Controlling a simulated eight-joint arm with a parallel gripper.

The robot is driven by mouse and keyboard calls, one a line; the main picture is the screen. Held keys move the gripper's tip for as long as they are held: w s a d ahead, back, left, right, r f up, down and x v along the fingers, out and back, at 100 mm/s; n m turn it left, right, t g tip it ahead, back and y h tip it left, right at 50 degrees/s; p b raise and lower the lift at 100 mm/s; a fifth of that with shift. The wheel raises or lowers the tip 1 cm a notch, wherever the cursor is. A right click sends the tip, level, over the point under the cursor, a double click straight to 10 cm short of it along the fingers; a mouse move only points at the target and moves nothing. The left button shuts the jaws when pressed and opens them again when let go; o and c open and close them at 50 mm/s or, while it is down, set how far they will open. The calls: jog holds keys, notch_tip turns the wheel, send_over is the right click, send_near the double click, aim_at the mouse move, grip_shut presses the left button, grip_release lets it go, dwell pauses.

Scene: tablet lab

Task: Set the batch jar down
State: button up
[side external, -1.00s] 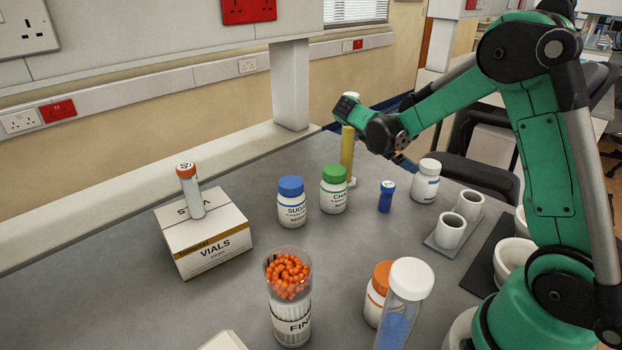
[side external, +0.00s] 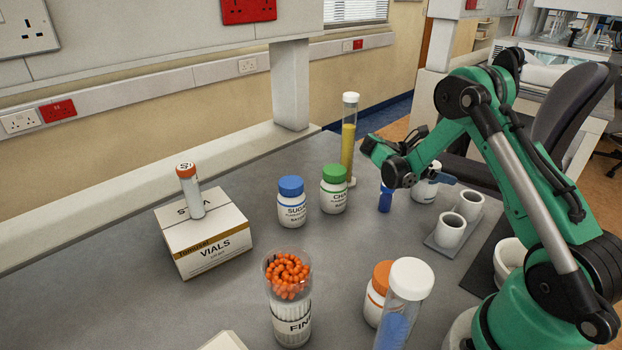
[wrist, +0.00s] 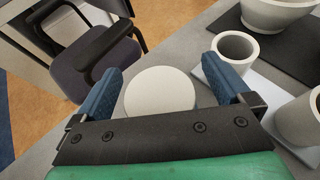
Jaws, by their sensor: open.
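A white jar with a white lid (side external: 426,190) stands upright on the bench, partly hidden by my arm's end. I take it to be the batch jar, though its label cannot be read here. In the wrist view its round lid (wrist: 160,93) lies between the two blue fingers of my gripper (wrist: 161,76). My gripper is open, with a gap showing on each side of the lid, wider on the right. The fingers' height against the jar is hard to tell.
A yellow-filled cylinder (side external: 348,145), the green-lidded jar (side external: 334,190) and the blue-lidded jar (side external: 291,203) stand further left.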

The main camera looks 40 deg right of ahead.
grip_shut()
jog(key=shift+r, duration=0.1)
